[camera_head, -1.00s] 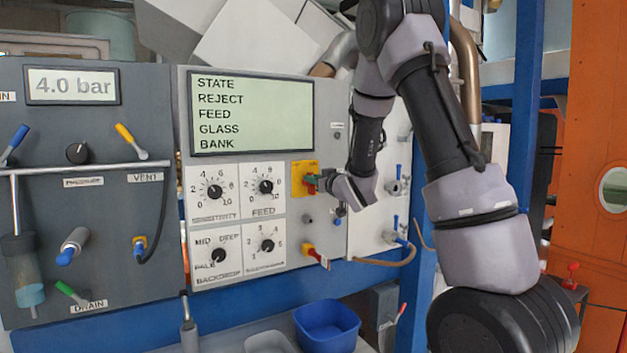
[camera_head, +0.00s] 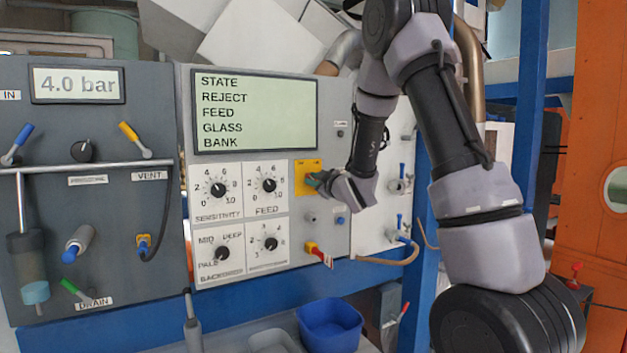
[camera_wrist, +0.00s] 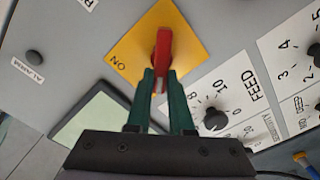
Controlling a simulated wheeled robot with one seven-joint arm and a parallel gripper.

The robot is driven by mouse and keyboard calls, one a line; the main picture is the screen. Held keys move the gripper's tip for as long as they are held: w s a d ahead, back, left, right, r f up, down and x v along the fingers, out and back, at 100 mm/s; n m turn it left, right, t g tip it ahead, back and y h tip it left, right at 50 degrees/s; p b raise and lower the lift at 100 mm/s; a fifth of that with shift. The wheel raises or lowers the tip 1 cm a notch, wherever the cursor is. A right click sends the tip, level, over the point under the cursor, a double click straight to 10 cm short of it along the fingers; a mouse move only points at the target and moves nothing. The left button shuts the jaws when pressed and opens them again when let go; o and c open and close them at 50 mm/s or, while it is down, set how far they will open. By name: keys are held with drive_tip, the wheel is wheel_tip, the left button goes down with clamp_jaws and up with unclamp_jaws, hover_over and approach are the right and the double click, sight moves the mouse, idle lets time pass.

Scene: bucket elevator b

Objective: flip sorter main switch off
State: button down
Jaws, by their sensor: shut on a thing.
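The sorter main switch is a red handle (camera_wrist: 163,45) on a yellow plate, seen close up in the wrist view. The yellow plate (camera_wrist: 128,48) has the word ON near its left corner. In the head view the yellow plate (camera_head: 308,166) sits right of the FEED dial, below the display. My gripper (camera_wrist: 161,80) has its green fingers on either side of the red handle and is shut on it. In the head view my gripper (camera_head: 316,181) reaches the plate from the right and hides most of the handle.
The display (camera_head: 254,110) lists STATE, REJECT, FEED, GLASS and BANK. Several dials, including FEED (camera_head: 269,185), are left of the switch. A red-handled valve (camera_head: 319,253) is below it. A blue bin (camera_head: 331,325) stands lower down. A grey panel (camera_head: 90,220) fills the left.

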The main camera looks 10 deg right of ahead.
drive_tip(key=shift+s+d+f, duration=0.1)
drive_tip(key=shift+d+f, duration=0.05)
drive_tip(key=shift+f, duration=0.2)
drive_tip(key=c, duration=0.8)
unclamp_jaws()
drive_tip(key=shift+r, duration=0.15)
drive_tip(key=v, duration=1)
drive_tip(key=shift+s, duration=0.35)
